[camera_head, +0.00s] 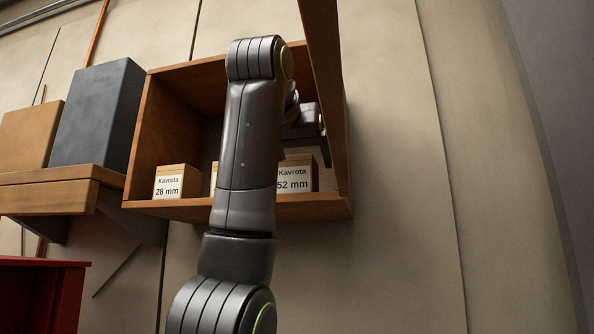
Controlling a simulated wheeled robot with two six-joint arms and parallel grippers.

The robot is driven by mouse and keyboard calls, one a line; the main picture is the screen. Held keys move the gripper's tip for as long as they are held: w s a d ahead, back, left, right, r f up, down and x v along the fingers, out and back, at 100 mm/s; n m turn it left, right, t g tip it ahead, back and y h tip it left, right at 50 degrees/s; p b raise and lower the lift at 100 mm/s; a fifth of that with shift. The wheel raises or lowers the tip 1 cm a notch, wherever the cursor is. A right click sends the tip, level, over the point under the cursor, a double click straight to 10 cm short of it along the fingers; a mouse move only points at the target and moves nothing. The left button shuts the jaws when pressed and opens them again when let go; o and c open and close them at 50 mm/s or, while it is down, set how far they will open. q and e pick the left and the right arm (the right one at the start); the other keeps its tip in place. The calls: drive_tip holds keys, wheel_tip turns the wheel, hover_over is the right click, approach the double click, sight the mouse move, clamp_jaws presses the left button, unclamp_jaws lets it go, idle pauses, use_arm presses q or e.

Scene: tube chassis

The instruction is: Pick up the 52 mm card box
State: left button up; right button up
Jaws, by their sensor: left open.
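The 52 mm card box (296,180) stands at the right end of a wall cabinet (140,150), its label reading "Kavrota 52 mm". My left arm crosses in front and hides the box's left edge. My left gripper (318,142) is inside the cabinet opening, above the box and apart from it in the picture. It is open, though its fingers are mostly hidden by my arm. My right gripper is not in view.
A 28 mm card box (168,183) stands at the cabinet's left; another box (214,177) is mostly hidden behind my arm. A brown wooden panel (324,80), like an open door, juts out at the right. A shelf (50,190) holds a dark box (97,115).

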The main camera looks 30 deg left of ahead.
sight(299, 168)
use_arm(q)
drive_tip(key=shift+p+x, duration=0.7)
drive_tip(key=shift+x, duration=0.4)
drive_tip(key=shift+w+a+f, duration=0.15)
drive_tip(key=shift+w+a, duration=0.05)
drive_tip(key=shift+w, duration=0.25)
drive_tip(key=shift+s, duration=0.15)
drive_tip(key=shift+d, duration=0.1)
drive_tip(key=c, duration=1.2)
drive_tip(key=shift+c, duration=0.4)
